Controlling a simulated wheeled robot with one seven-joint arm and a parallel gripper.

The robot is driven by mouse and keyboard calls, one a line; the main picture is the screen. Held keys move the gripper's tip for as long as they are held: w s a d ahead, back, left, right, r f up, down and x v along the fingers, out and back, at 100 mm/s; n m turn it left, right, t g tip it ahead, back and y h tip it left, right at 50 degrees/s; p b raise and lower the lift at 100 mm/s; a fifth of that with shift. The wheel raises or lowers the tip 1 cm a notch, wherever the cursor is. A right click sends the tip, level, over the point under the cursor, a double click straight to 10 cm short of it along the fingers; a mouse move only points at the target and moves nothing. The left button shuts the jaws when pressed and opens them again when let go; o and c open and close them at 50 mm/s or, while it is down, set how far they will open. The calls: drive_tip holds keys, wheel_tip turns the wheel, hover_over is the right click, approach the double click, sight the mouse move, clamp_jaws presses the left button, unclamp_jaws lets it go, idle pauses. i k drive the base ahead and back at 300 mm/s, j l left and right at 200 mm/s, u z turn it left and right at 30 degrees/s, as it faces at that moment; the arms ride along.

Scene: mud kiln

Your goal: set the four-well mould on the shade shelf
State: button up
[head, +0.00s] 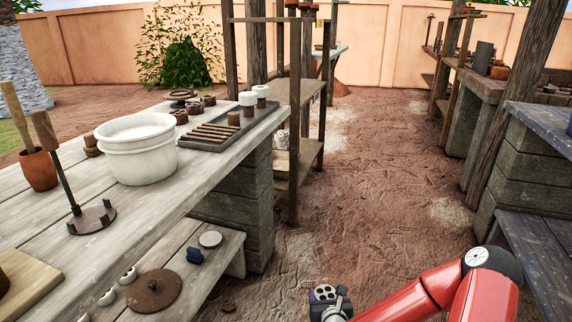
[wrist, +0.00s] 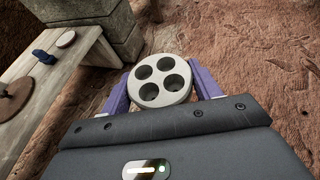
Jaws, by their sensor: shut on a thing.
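The four-well mould is a pale round disc with dark round wells. My gripper (wrist: 163,88) is shut on the mould (wrist: 160,82), with a purple finger on each side of it. In the head view the mould (head: 325,292) and my gripper (head: 331,303) are low at the bottom centre, over bare ground. An upright wooden shelf rack (head: 293,155) stands beyond the left bench, with an upper board (head: 298,90) and a lower board (head: 288,170). I cannot tell for sure whether this rack is the shade shelf.
The left bench (head: 40,215) carries a white bucket (head: 136,150), a tray (head: 185,140) and tools. Its low shelf (head: 215,265) holds a brown disc (head: 153,291) and small items. A dark bench (head: 548,120) stands right. The dirt aisle (head: 380,180) between is clear.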

sight(285, 98)
drive_tip(key=i+l+u, duration=0.15)
drive_tip(key=i+l, duration=0.45)
drive_tip(key=i, duration=0.25)
drive_tip(key=i+l+u, duration=0.1)
drive_tip(key=i+l, duration=0.6)
drive_tip(key=i, duration=0.15)
